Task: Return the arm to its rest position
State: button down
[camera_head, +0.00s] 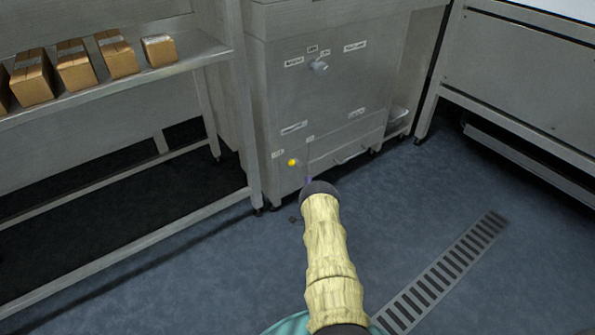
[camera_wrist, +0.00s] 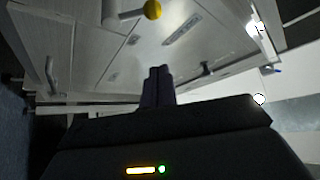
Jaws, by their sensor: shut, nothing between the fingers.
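My arm, in a pale yellow sleeve, reaches up from the bottom middle of the head view toward the grey metal machine. My gripper (camera_wrist: 158,84) shows in the wrist view as two dark fingers close together, shut and empty. In the head view its tip is mostly hidden behind the dark end of the arm. The fingers point toward the machine's front, and the gap to it is hard to judge.
The metal machine (camera_head: 325,100) has a yellow knob (camera_head: 292,162), which also shows in the wrist view (camera_wrist: 153,9). A shelf (camera_head: 200,62) with several cardboard boxes (camera_head: 75,66) stands left. A metal bench (camera_head: 520,75) stands right. The blue floor with a drain grate (camera_head: 440,275) is open.

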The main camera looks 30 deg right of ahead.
jog(key=shift+w, duration=0.1)
jog(key=w+a+r+n+g+y+p, duration=0.2)
jog(key=w+a+r, duration=0.15)
jog(key=r, duration=0.35)
jog(key=w+a+r+n+g+y+p, duration=0.1)
jog(key=w+a+r+g+p, duration=0.15)
jog(key=w+r, duration=0.3)
jog(key=s+a+r+n+g+y+p, duration=0.2)
jog(key=s+a+r+n+g+y, duration=0.15)
jog(key=a+r, duration=0.55)
jog(key=s+a+r+n+g+y+p, duration=0.15)
jog(key=s+a+r+n+g, duration=0.3)
jog(key=s, duration=0.65)
jog(key=s+a+r+n+g+p, duration=0.1)
jog(key=s+a+r+g+p, duration=0.2)
jog(key=s+a+r, duration=0.6)
jog(key=s+a+r+n+g+y+p, duration=0.1)
jog(key=s+a+r+n+g+p, duration=0.2)
jog(key=s, duration=1)
notch_tip(320, 180, up, 36)
jog(key=p, duration=3.6)
jog(key=shift+a+m, duration=0.15)
jog(key=shift+m, duration=0.15)
